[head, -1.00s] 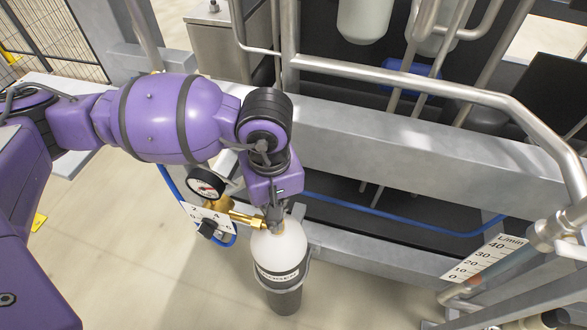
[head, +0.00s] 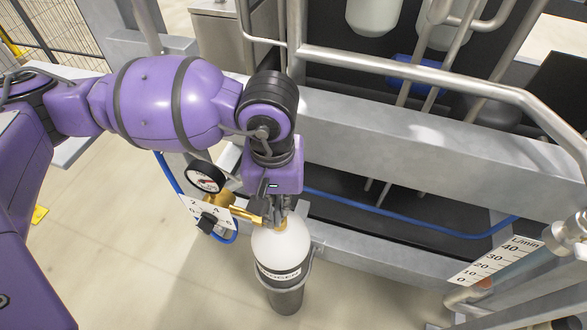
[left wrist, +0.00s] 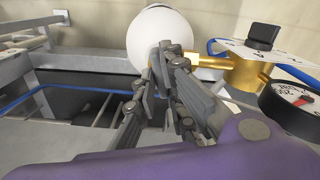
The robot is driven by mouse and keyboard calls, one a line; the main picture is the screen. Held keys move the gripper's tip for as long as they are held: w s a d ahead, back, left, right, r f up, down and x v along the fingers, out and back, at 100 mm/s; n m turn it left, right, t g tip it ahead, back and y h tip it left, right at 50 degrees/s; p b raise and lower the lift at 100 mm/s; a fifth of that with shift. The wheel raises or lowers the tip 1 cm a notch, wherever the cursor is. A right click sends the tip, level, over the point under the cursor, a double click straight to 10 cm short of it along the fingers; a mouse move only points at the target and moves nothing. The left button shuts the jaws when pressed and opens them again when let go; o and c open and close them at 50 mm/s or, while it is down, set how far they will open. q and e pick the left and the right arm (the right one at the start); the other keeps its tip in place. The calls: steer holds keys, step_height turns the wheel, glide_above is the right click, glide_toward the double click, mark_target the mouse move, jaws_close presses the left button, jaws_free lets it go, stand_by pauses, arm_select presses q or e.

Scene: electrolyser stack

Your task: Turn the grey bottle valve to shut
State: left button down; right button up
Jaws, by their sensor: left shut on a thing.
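The grey and white gas bottle (head: 283,248) stands upright in a holder at the lower middle of the head view. Its white shoulder (left wrist: 160,32) also shows in the left wrist view. My left gripper (head: 274,212) points down at the bottle's top, where the valve sits, and is shut on the valve. In the left wrist view the gripper (left wrist: 168,62) has its fingers closed together over the bottle's neck. The valve knob itself is hidden between the fingers. My right gripper is in neither view.
A brass regulator (head: 241,211) with a round gauge (head: 205,178) and a dial plate with a black knob (head: 207,223) sits close left of the gripper. A blue hose (head: 400,222) and a grey frame beam (head: 430,150) lie behind.

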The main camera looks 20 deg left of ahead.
mark_target(277, 209)
arm_select(q)
steer(key=shift+f+m+b, duration=0.1)
steer(key=shift+m+b, duration=1.2)
steer(key=shift+m, duration=0.4)
steer(key=c, duration=1.7)
jaws_free()
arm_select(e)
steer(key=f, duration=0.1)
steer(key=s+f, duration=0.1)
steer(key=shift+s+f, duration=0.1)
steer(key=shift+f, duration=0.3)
arm_select(q)
steer(key=shift+r+p, duration=1.7)
steer(key=shift+r, duration=1.95)
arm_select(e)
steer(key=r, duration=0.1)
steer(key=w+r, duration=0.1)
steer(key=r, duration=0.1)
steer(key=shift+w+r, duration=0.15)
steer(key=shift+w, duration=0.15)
arm_select(q)
steer(key=shift+s+f, duration=0.1)
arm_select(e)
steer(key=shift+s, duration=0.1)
